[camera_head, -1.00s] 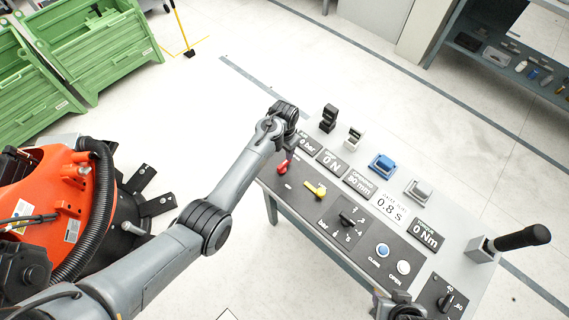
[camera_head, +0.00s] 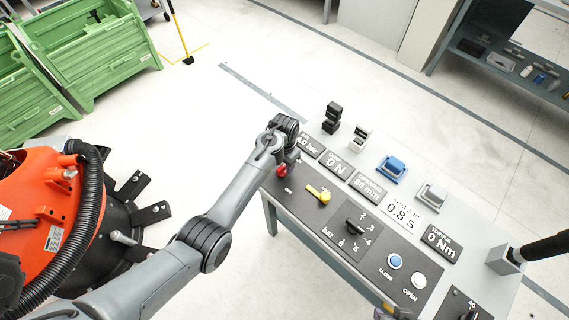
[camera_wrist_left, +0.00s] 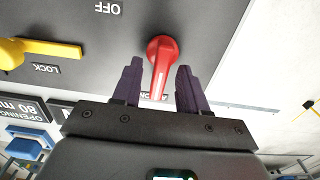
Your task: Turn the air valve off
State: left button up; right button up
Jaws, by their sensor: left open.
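The air valve is a red lever (camera_head: 282,170) at the left end of the dark control panel (camera_head: 312,214). In the left wrist view the red lever (camera_wrist_left: 161,66) points toward my gripper, away from the OFF label (camera_wrist_left: 107,8); another label beneath its tip is mostly covered. My left gripper (camera_wrist_left: 157,82) is open, with one purple finger on each side of the lever; I cannot tell whether they touch it. In the head view my left wrist hides part of the area around the valve. A part of my right gripper (camera_head: 392,313) shows at the bottom edge; its fingers are unclear.
A yellow LOCK lever (camera_head: 319,195), a black pressure knob (camera_head: 356,227) and CLOSE (camera_head: 395,261) and OPEN (camera_head: 418,281) buttons share the panel. Display plates and small blocks stand behind. An orange machine (camera_head: 55,210) is left of the table.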

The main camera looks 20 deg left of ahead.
pick_arm(q)
grip_shut()
